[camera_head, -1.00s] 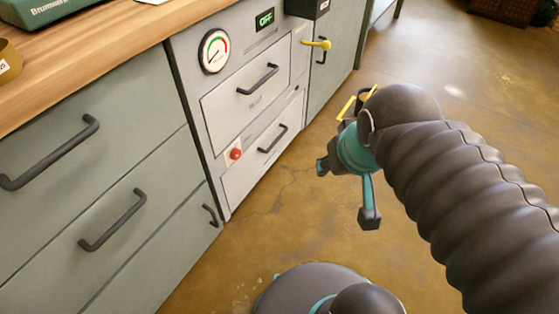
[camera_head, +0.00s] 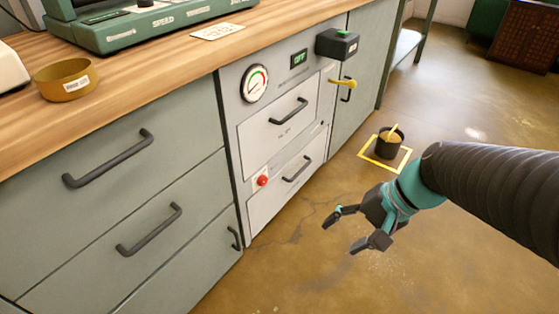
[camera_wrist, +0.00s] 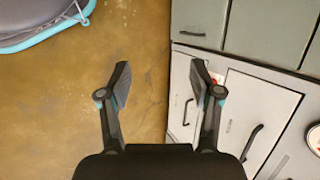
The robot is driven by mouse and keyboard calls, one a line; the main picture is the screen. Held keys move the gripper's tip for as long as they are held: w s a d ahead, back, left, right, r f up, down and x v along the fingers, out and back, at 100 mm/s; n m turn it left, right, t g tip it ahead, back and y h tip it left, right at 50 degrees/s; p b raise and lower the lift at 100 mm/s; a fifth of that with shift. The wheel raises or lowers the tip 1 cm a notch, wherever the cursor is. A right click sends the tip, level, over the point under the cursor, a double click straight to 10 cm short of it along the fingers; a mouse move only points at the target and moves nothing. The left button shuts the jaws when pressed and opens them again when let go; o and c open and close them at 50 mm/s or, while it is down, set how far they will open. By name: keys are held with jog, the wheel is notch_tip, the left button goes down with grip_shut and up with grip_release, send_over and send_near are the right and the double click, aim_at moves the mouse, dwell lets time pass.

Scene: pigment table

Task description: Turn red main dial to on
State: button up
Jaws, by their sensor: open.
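The red dial (camera_head: 262,180) is a small round red knob on a pale plate, low on the left side of the light grey panel (camera_head: 229,125). A small display (camera_head: 299,58) at the panel's top shows green letters that look like OFF. My gripper (camera_head: 345,232) is open and empty over the floor, right of the dial and apart from the panel, with its fingers toward the cabinets. In the wrist view my gripper (camera_wrist: 163,85) has its fingers spread, the right one overlapping the panel front. The dial is not clear there, perhaps behind that finger.
A round gauge (camera_head: 254,83) sits above the dial. Dark drawer handles (camera_head: 288,110) and a yellow lever (camera_head: 342,83) stick out from the fronts. A black bucket (camera_head: 388,143) stands inside a yellow floor square. The floor before the panel is clear.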

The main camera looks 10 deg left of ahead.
jog(key=w+a+f+m+g+y, duration=0.25)
jog(key=w+a+m+y, duration=0.2)
jog(key=a, duration=0.25)
jog(key=m+t+y+p, duration=0.1)
jog(key=m+t+y, duration=0.5)
jog(key=m+t, duration=0.55)
send_near(265, 182)
jog(key=shift+m+g+h, duration=0.25)
jog(key=shift+m+g, duration=0.35)
jog(key=shift+m, duration=0.3)
jog(key=x, duration=0.6)
jog(key=p+x, duration=0.1)
jog(key=x, duration=0.2)
jog(key=shift+w+d+r, duration=0.15)
jog(key=shift+w+r, duration=0.1)
jog(key=shift+r, duration=0.05)
jog(key=c, duration=1.1)
